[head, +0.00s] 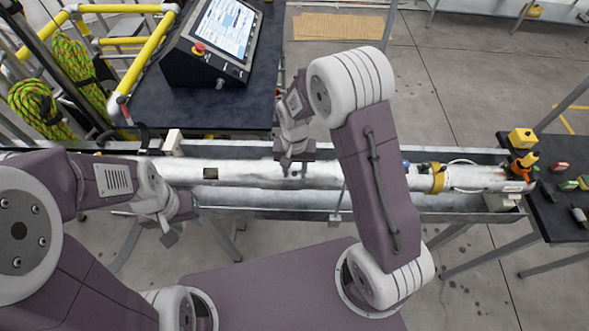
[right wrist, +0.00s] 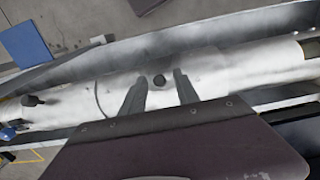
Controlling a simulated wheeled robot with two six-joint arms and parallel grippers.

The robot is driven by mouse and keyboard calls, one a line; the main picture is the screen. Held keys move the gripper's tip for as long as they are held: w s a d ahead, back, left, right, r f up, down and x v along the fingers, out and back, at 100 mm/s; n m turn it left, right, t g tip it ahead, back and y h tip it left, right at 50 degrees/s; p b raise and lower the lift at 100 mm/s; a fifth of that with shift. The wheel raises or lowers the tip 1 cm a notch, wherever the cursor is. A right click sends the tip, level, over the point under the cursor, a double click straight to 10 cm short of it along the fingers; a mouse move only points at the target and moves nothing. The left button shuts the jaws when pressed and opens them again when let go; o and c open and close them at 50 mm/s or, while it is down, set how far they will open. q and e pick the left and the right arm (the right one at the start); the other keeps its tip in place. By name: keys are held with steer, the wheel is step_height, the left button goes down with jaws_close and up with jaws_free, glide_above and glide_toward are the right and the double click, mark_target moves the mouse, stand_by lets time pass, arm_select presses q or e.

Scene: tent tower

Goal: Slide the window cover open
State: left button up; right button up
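A silvery-white metal tube (head: 250,180) lies across the head view in a long grey trough. A small dark square (head: 210,174) shows on it, left of my right gripper. A dark round knob (right wrist: 158,80) stands on the pale tube surface in the right wrist view. My right gripper (head: 292,168) is over the tube, and its fingers (right wrist: 160,92) are open, one on each side of the knob, with gaps visible. I cannot clearly make out the window cover's edges. My left gripper (head: 170,238) hangs in front of the trough, left of the square; its opening is unclear.
A control console (head: 215,45) with a screen and red button stands on the dark table (head: 140,95) behind the trough. Yellow rails (head: 130,40) are at the left. A black side table (head: 560,210) with small parts is at the right.

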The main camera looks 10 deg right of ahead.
jaws_close()
steer(key=shift+r, duration=0.1)
stand_by(1.1)
